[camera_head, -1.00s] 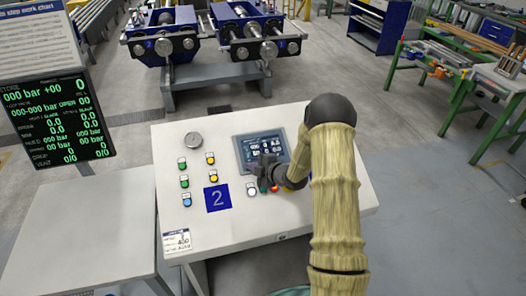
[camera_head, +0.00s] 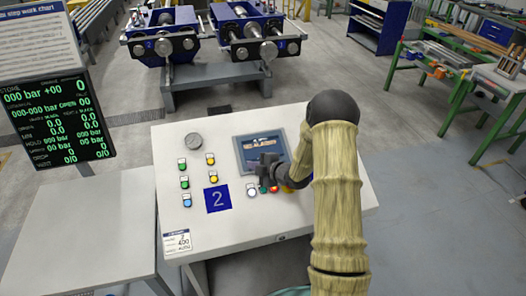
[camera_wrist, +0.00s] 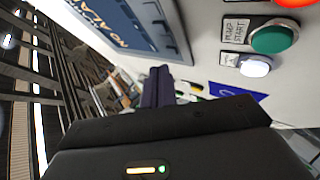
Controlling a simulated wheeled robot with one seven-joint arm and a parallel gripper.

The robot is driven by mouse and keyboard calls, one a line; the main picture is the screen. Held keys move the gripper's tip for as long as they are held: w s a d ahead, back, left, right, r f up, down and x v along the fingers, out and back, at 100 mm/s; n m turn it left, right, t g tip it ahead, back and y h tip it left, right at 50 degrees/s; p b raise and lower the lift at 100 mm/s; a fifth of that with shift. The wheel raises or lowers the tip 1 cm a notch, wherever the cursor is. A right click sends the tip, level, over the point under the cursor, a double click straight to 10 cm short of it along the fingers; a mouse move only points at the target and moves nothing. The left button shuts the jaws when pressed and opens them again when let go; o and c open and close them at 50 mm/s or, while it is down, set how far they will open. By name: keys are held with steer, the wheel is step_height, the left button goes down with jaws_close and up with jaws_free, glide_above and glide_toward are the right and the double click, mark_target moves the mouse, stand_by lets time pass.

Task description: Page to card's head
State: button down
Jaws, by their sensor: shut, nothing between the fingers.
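The control panel's touchscreen (camera_head: 257,146) shows a dark blue page with a pale line of large text, too small to read surely. In the wrist view the screen (camera_wrist: 130,22) is seen at a steep slant, its lettering tilted and partly cut off. A small white card (camera_head: 177,242) lies at the panel's lower left corner; its print is mostly too small to read. My gripper (camera_head: 266,161) is shut and empty at the screen's lower edge, hiding part of it. Its dark fingers also show in the wrist view (camera_wrist: 159,84); I cannot tell whether they touch the panel.
A green button (camera_wrist: 274,40) labelled PUMP START, a white button (camera_wrist: 255,66) and a red button (camera_wrist: 295,2) sit near my fingers. A black readout board (camera_head: 55,118) stands further left.

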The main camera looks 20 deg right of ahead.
step_height(320, 180, up, 6)
steer(key=s+p, duration=0.2)
steer(key=shift+s+f, duration=0.25)
stand_by(0.3)
stand_by(2.7)
